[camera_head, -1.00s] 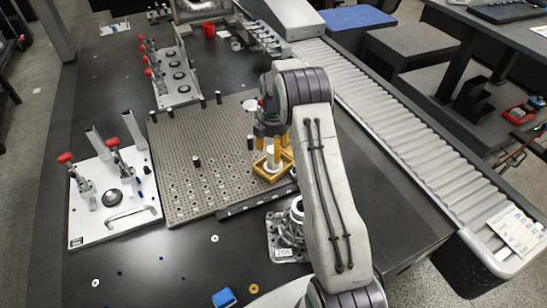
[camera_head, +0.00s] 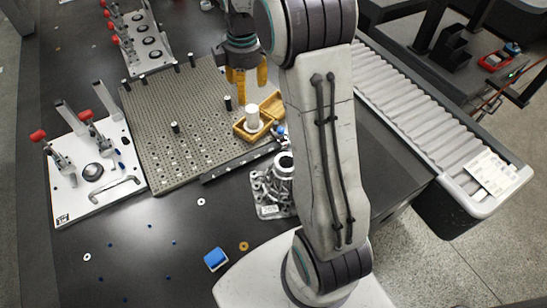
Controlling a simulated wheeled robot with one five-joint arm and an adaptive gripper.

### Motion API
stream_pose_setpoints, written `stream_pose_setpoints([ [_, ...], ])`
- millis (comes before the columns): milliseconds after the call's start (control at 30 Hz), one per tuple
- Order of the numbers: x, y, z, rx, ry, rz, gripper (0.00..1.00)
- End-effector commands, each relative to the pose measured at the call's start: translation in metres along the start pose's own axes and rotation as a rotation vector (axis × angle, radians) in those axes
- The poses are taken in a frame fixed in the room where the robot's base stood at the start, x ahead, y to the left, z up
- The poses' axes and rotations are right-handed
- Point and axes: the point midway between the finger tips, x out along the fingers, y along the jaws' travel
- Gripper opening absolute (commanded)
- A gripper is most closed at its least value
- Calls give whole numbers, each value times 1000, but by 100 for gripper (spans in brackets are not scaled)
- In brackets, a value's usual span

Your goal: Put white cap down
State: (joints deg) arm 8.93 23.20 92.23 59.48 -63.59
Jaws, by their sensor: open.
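The white cap (camera_head: 253,117), a small pale cylinder, stands upright in an open yellow wooden box (camera_head: 240,131). The box sits at the right edge of the perforated plate, with its hinged lid (camera_head: 273,104) raised on the right side. My gripper (camera_head: 247,96) has yellow fingers pointing down. It is open and empty, above and slightly behind the white cap and apart from it. The lower part of the cap is hidden by the box wall.
The perforated plate (camera_head: 190,148) carries several black pegs. A white clamp board (camera_head: 75,199) with red-handled clamps lies left. A grey metal casting (camera_head: 270,190) stands near my arm. A blue block (camera_head: 216,259) and washers lie in front. A roller conveyor (camera_head: 415,120) runs along the right.

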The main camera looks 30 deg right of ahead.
Motion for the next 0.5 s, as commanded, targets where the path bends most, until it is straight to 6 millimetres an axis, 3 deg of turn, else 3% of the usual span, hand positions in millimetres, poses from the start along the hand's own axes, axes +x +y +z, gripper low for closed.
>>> stream_pose_setpoints([
  [33,-15,-16,2,53,10,16,60],
  [200,-49,-70,16,261,42,50,60],
  [500,-73,-165,52,620,118,86,60],
])
